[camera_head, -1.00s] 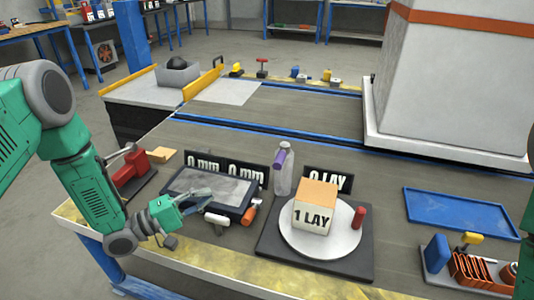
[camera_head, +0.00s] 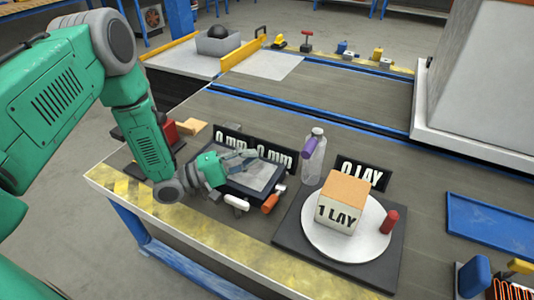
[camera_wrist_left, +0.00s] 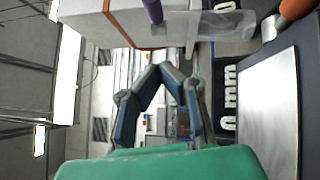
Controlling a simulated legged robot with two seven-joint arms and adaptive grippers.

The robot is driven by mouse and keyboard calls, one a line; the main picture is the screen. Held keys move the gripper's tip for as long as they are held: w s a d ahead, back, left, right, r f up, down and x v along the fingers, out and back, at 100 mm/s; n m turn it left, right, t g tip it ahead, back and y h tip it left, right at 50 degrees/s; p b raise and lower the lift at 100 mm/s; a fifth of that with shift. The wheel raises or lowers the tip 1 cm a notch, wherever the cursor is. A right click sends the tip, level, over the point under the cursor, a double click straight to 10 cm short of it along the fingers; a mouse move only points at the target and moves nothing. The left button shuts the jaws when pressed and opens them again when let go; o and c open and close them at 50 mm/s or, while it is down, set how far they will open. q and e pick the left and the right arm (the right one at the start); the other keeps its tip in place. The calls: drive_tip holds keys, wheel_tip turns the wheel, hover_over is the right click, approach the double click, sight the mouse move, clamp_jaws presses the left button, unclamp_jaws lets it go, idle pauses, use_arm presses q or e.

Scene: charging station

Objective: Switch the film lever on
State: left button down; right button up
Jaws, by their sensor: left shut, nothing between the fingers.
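No lever is labelled as the film lever. A grey turntable (camera_head: 315,246) carries a box marked "1 LAY" (camera_head: 342,205), with a short red handle (camera_head: 389,221) at its right edge. A clear upright cylinder (camera_head: 314,163) with a purple handle (camera_head: 308,148) stands behind it; the purple piece also shows in the left wrist view (camera_wrist_left: 153,10). My left gripper (camera_head: 250,155) is shut and empty, above the dark framed panel (camera_head: 258,176), left of the cylinder and apart from it. Its fingers (camera_wrist_left: 163,72) show in the left wrist view. My right gripper is out of view.
Signs reading "0 mm" (camera_head: 272,153) and "0 LAY" (camera_head: 361,174) stand behind the panel and turntable. An orange handle (camera_head: 271,203) and a white handle (camera_head: 237,202) sit at the panel's front. A blue tray (camera_head: 490,224) lies right. A conveyor (camera_head: 330,100) runs behind.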

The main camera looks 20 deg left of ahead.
sight(311, 146)
use_arm(q)
drive_tip(key=s+d+b+x, duration=0.1)
drive_tip(key=b+x, duration=0.2)
drive_tip(key=x, duration=0.8)
drive_tip(key=shift+s+d+r, duration=0.15)
drive_tip(key=shift+s+d, duration=0.2)
drive_tip(key=shift+s, duration=0.1)
drive_tip(key=shift+a, duration=0.2)
drive_tip(key=shift+d, duration=0.1)
